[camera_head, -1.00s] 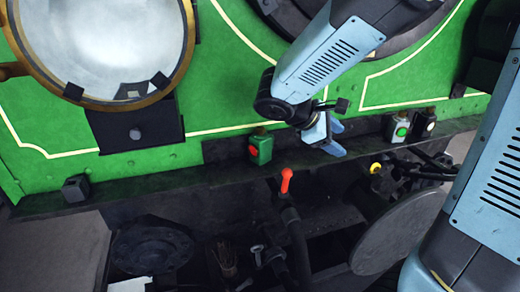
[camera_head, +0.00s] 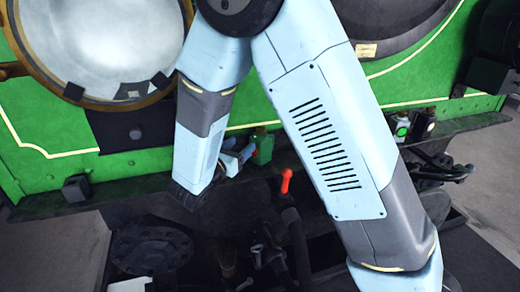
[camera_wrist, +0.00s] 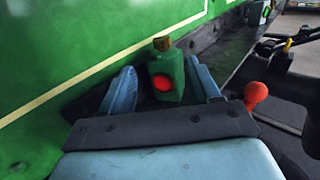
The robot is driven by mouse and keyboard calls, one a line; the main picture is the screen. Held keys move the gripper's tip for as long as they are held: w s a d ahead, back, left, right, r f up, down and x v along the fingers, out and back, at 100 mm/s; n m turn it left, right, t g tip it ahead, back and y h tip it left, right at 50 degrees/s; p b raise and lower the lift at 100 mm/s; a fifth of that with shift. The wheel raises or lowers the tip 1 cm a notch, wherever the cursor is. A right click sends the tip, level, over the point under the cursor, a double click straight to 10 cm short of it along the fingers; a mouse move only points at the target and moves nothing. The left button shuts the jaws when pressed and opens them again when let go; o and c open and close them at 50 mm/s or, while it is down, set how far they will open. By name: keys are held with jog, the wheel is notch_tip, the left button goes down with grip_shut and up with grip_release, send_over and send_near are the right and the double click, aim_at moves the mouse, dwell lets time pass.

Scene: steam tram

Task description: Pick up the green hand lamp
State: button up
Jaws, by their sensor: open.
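The green hand lamp (camera_head: 264,149) stands upright on the dark ledge along the green tram side. In the wrist view the lamp (camera_wrist: 166,86) shows a round red lens facing the camera and a brownish cap on top. My gripper (camera_wrist: 162,72) is open, with one pale blue finger to each side of the lamp in that view. How far the fingers reach along the lamp is hard to tell, and no grip on it shows. In the head view my gripper (camera_head: 237,158) is just left of the lamp, partly hidden by my arm.
A red-knobbed lever (camera_head: 286,180) rises close to the lamp's right, and its red knob (camera_wrist: 256,93) shows beside the right finger. A white lamp with a green lens (camera_head: 402,127) and another lamp (camera_head: 425,124) stand further right. A small dark block (camera_head: 76,188) sits left.

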aim_at(258, 130)
jog(key=x, duration=1.3)
jog(key=shift+d, duration=0.15)
grip_shut()
dwell(0.3)
dwell(0.4)
